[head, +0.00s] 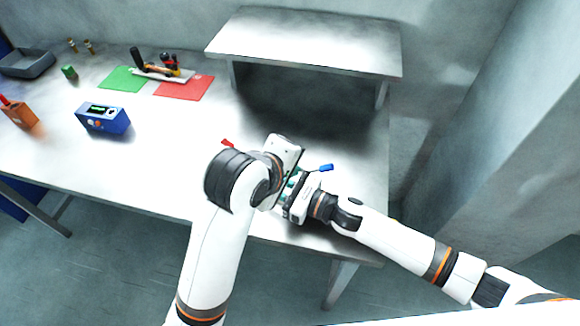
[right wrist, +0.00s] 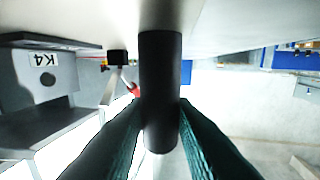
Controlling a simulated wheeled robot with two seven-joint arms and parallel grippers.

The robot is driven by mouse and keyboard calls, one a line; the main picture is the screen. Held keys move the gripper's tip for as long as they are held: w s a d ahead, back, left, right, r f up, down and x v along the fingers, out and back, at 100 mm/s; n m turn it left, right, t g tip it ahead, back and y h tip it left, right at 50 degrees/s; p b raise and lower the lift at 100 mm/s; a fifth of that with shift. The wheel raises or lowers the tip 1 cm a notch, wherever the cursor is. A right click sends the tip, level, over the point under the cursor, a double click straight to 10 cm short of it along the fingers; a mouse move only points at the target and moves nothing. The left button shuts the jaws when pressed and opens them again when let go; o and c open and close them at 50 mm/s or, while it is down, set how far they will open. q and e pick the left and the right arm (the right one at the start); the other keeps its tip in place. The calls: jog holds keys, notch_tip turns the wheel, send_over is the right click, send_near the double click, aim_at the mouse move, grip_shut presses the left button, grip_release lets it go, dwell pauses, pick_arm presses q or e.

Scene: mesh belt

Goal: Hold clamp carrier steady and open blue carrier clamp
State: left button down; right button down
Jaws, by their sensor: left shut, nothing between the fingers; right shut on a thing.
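The blue clamp handle (head: 326,168) sticks out to the right of my grippers in the head view. A red clamp handle (head: 228,143) shows on the left, and a red handle (right wrist: 132,88) in the right wrist view. The clamp carrier is mostly hidden behind my arms. My left gripper (head: 296,178) is shut and empty, left of the blue handle; its fingertips are hard to make out. My right gripper (right wrist: 162,112) is shut on a black upright bar (right wrist: 160,65), probably the carrier's handle. Whether the blue clamp is open cannot be told.
A raised white shelf (head: 310,38) stands behind the grippers on the table (head: 170,165). A blue device (head: 103,118), green mat (head: 120,76) and red mat (head: 185,90) lie to the left. A grey part labelled K4 (right wrist: 40,85) shows in the right wrist view.

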dwell(0.3)
jog(key=c, duration=1.1)
grip_release()
